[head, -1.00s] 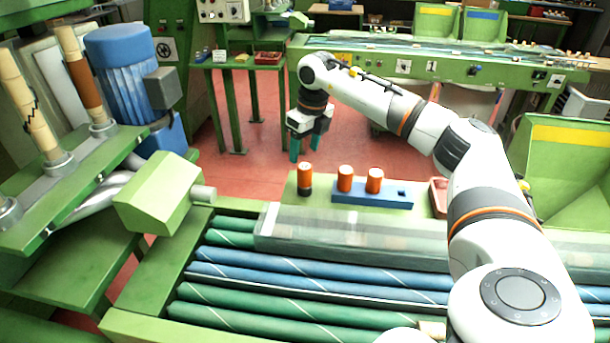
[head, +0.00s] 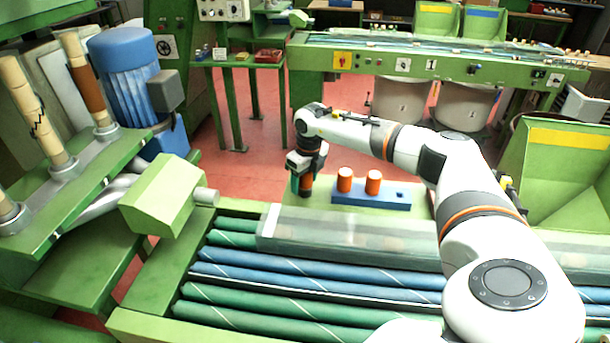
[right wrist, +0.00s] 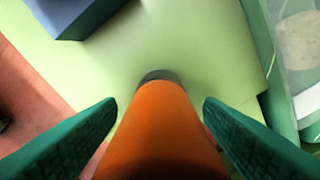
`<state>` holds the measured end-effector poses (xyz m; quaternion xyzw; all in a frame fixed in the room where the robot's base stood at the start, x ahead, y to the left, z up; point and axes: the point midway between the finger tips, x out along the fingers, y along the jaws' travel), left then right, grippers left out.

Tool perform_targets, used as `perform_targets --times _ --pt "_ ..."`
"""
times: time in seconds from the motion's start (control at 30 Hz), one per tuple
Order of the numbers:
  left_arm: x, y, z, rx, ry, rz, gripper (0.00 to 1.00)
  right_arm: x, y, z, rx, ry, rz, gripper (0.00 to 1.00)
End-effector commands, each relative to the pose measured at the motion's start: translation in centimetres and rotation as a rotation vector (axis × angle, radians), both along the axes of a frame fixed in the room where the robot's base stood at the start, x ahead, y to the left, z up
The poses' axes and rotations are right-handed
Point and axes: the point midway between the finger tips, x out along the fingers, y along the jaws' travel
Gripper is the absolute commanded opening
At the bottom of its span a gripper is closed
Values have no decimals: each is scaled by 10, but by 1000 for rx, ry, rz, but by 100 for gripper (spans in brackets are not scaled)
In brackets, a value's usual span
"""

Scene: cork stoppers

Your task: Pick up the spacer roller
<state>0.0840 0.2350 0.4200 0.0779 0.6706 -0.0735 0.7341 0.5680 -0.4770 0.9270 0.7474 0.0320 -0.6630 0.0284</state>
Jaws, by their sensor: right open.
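The spacer roller (head: 307,181), an orange cylinder with a dark lower end, stands upright on the pale green table left of the blue holder. My right gripper (head: 302,187) is down over it, hiding much of it in the head view. In the right wrist view the orange roller (right wrist: 158,130) rises between the two green fingers of the gripper (right wrist: 160,105). The fingers are open, one on each side, with a visible gap to the roller. My left gripper is not in view.
A blue holder (head: 385,202) carries two similar orange rollers (head: 345,177) and has an empty hole at its right end. A clear cover (head: 350,232) runs over the green and blue conveyor rollers in front.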

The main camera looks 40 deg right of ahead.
Motion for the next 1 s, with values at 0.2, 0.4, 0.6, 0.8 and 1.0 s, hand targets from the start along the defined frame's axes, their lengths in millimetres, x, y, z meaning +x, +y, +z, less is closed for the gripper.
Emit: perform_targets --times 0.2,0.4,0.6,0.8,1.0 --pt "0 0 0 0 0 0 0 0 0 -2 0 0 -1 61" --pt "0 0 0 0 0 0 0 0 0 -2 0 0 0 33" --pt "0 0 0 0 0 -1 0 0 0 -2 0 -1 -1 12" --pt "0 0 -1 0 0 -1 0 1 0 1 0 -2 -1 12" --pt "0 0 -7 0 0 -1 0 2 0 31 2 -7 0 12"
